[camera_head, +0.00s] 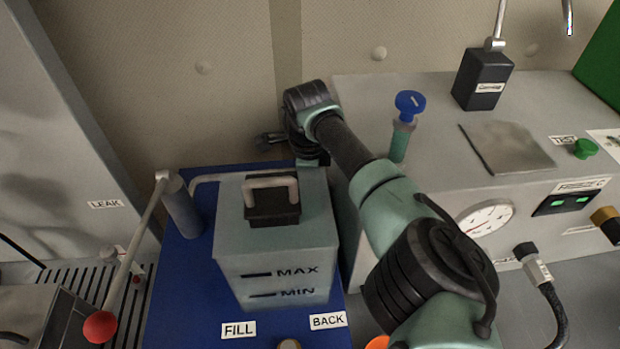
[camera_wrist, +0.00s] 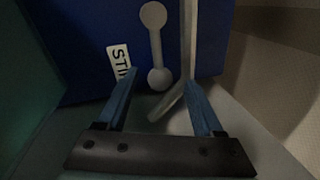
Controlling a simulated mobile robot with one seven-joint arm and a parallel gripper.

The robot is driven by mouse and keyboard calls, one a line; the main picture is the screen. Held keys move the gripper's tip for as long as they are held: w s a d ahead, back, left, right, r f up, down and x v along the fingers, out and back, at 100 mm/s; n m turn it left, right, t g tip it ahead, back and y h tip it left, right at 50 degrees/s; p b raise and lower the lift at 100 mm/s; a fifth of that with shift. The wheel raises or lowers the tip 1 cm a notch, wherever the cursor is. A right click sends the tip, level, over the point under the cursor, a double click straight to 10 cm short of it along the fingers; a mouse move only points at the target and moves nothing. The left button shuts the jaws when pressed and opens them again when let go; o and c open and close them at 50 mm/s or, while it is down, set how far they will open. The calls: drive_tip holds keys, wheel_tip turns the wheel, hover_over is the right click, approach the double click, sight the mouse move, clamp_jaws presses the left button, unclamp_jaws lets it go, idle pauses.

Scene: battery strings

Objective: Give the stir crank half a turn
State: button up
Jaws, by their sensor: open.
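The stir crank (camera_wrist: 156,47) shows in the wrist view as a grey arm with a round end at top and bottom. It sits on a blue panel, beside a partly covered label (camera_wrist: 119,62) whose visible letters read "STI". My gripper (camera_wrist: 162,79) is open, its two blue fingers pointing at the panel. The crank's lower round end appears between the fingertips; I cannot tell whether they touch it. In the head view my gripper (camera_head: 268,140) is small, behind the grey tank (camera_head: 275,240) marked MAX and MIN. The crank is hidden there.
A pale upright bar (camera_wrist: 188,40) stands close to the right finger. In the head view, a lever with a red knob (camera_head: 100,327) stands left of the tank. A grey console with a gauge (camera_head: 486,219) and a blue-topped valve (camera_head: 410,104) lies right of my arm.

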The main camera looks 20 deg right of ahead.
clamp_jaws()
idle(1.4)
